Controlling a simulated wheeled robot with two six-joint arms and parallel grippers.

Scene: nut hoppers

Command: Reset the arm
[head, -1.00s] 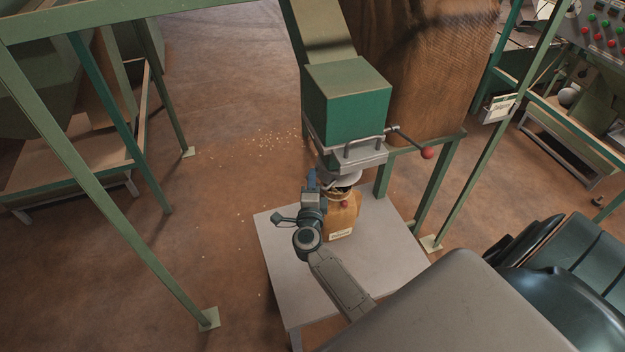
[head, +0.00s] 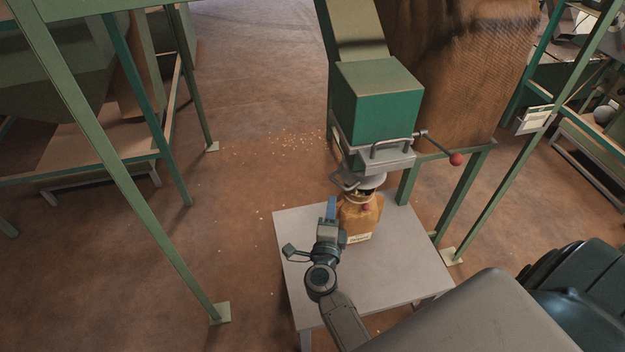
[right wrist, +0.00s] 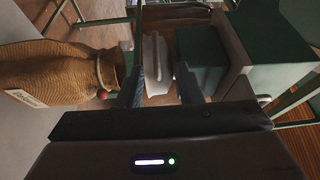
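My right gripper (head: 331,208) is just left of a brown sack (head: 361,222) and looks apart from it. In the right wrist view the gripper (right wrist: 161,88) has its two fingers spread, with only background between them. The sack stands upright on a pale table (head: 405,262), its open mouth under the spout of a green hopper (head: 378,103). Nuts show at its mouth, and a red ball sits at its neck. The sack also shows sideways at the left of the right wrist view (right wrist: 50,72). My left gripper is in neither view.
A lever with a red knob (head: 456,159) sticks out right of the hopper. Green frame posts (head: 130,175) stand on the left and right. Nuts (head: 300,140) lie scattered on the floor.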

